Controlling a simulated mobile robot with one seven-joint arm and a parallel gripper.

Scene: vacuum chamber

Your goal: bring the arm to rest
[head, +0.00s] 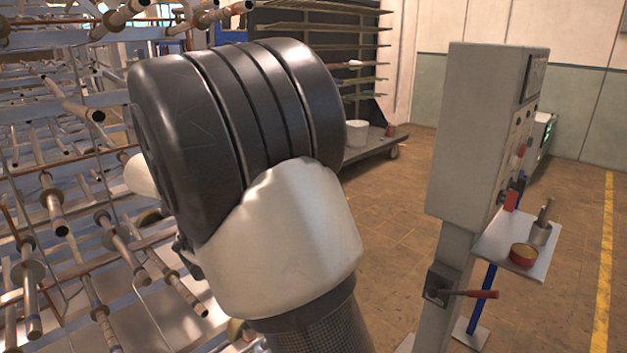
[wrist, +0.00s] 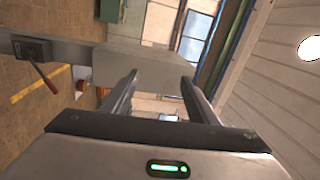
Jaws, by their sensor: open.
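My gripper (wrist: 158,98) shows in the wrist view with its two fingers apart and nothing between them. The wrist view is turned on its side, and the grey control cabinet (wrist: 140,68) shows beyond the fingers, apart from them. In the head view my arm's large dark joint and white link fill the middle and hide much behind them. The gripper's fingers cannot be made out in the head view.
A rack of metal rods (head: 70,200) fills the left. Floor between is clear.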

